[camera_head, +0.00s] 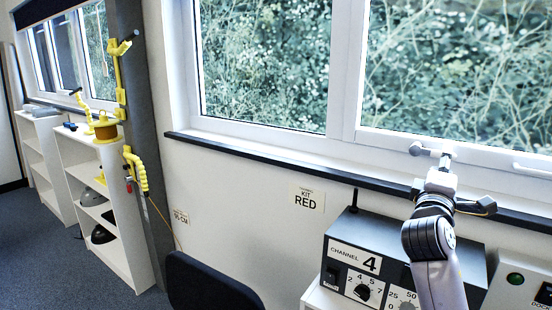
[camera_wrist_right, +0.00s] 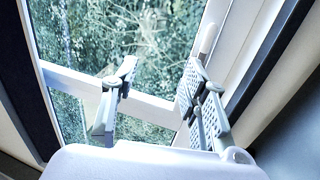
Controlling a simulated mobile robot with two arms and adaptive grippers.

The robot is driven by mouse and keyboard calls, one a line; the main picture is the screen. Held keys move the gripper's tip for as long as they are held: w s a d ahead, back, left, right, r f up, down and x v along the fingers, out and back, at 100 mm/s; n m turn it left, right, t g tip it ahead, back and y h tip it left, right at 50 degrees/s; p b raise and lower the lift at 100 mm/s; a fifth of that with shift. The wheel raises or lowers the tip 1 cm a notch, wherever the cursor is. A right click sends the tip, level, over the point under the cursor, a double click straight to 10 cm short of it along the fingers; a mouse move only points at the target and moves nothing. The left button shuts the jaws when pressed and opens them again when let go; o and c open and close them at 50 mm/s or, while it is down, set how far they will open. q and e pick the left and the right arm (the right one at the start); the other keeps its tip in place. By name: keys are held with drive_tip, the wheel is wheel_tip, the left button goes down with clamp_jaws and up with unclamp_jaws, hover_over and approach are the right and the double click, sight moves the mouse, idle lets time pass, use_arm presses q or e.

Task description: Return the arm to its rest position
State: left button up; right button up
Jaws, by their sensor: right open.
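My right arm rises from the bottom right of the head view. Its gripper (camera_head: 431,153) is up in front of the window, above the dark sill. In the right wrist view, the gripper (camera_wrist_right: 162,75) has its two fingers spread apart, with nothing between them; window frame and foliage show behind. My left arm and left gripper are not in view.
A black box marked "Channel 4" (camera_head: 345,252) stands below and beside my right arm. A dark chair back (camera_head: 212,286) is at bottom centre. White shelves (camera_head: 125,240) with helmets stand at left, an orange spool (camera_head: 104,130) on top.

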drive_tip(key=s+a+f+m+g+y, duration=0.15)
drive_tip(key=s+f, duration=0.25)
drive_tip(key=f, duration=0.7)
drive_tip(key=s+a+f+m+g+y, duration=0.1)
drive_tip(key=s+a+f+g+y, duration=0.25)
drive_tip(key=f, duration=0.75)
drive_tip(key=s+a+f+m+g+y, duration=0.15)
drive_tip(key=s+f, duration=0.35)
drive_tip(key=f, duration=0.5)
drive_tip(key=s+a+f+m+g+y, duration=0.35)
drive_tip(key=s+f, duration=0.35)
drive_tip(key=s, duration=0.6)
drive_tip(key=s+a+f+m+g+y, duration=0.2)
drive_tip(key=s+a+f+g, duration=0.4)
drive_tip(key=s, duration=0.8)
wheel_tip(320, 180, down, 33)
drive_tip(key=d+t+b, duration=0.1)
drive_tip(key=b, duration=0.5)
use_arm(q)
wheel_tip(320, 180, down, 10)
drive_tip(key=b, duration=0.4)
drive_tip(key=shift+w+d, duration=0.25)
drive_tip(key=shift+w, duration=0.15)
use_arm(e)
drive_tip(key=s+d+f+n+g, duration=0.1)
drive_tip(key=s+d+f, duration=0.2)
drive_tip(key=s+f, duration=1.4)
wheel_tip(320, 180, down, 4)
drive_tip(key=shift+r, duration=0.25)
